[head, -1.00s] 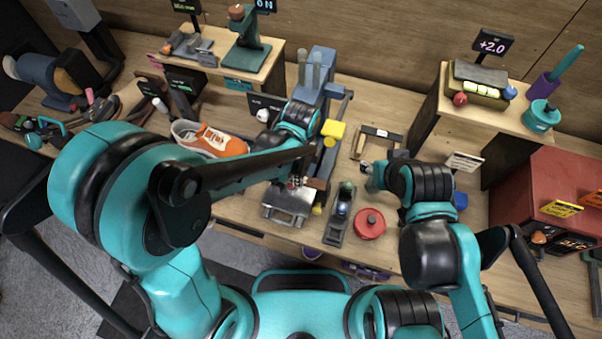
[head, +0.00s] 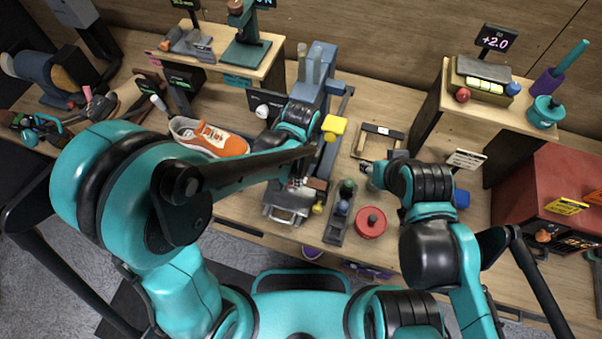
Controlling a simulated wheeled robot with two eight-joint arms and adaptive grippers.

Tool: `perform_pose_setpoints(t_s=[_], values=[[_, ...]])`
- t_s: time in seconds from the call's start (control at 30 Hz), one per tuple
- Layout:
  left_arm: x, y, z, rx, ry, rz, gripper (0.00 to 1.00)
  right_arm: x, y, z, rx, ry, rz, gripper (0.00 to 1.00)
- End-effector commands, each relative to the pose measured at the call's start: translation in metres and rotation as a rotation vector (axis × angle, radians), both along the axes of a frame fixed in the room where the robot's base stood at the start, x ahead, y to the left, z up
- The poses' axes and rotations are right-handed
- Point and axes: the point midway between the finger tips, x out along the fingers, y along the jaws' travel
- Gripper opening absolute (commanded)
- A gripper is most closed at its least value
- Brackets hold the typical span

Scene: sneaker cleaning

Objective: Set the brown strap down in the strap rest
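A small brown piece (head: 317,184), possibly the brown strap, shows at the near end of the blue clamp stand (head: 331,150). My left gripper (head: 296,184) is beside it, over the stand's near end. My own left arm link covers much of this gripper, so I cannot tell its opening or whether it touches the brown piece. A U-shaped wooden frame with dark ends (head: 380,141), possibly the strap rest, lies flat right of the stand. My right gripper (head: 367,168) is just in front of this frame; its fingers are too small to read.
An orange and white sneaker (head: 208,138) lies left of the stand. A narrow grey tray (head: 336,226) with bottles and a red round tin (head: 371,223) stand near the front edge. A raised shelf (head: 430,109) and a red box (head: 548,190) stand at right.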

Motion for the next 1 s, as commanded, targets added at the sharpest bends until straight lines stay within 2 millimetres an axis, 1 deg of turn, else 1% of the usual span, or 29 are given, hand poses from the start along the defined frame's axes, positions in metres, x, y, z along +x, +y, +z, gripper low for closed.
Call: perform_pose_setpoints(t_s=[0.23, 0.27, 0.3, 0.33, 0.67, 0.77, 1.0], values=[[0.000, 0.000, -0.007, 0.000, 0.000, 0.000, 0.00, 0.000, 0.000, -0.007, 0.000, 0.000, 0.000, 0.43], [0.000, 0.000, -0.006, 0.000, 0.000, 0.000, 0.34, 0.000, 0.000, -0.006, 0.000, 0.000, 0.000, 0.43], [0.000, 0.000, -0.006, 0.000, 0.000, 0.000, 0.45, 0.000, 0.000, -0.005, 0.000, 0.000, 0.000, 0.43], [0.000, 0.000, -0.006, 0.000, 0.000, 0.000, 0.51, 0.000, 0.000, -0.005, 0.000, 0.000, 0.000, 0.43], [0.000, 0.000, -0.003, 0.000, 0.000, 0.000, 0.51, 0.000, 0.000, -0.005, 0.000, 0.000, 0.000, 0.43], [0.000, 0.000, 0.006, 0.000, 0.000, 0.000, 0.51, 0.000, 0.000, -0.005, 0.000, 0.000, 0.000, 0.43], [-0.001, 0.000, 0.046, 0.000, 0.000, 0.000, 0.51, 0.000, 0.000, -0.005, 0.000, 0.000, 0.000, 0.43]])
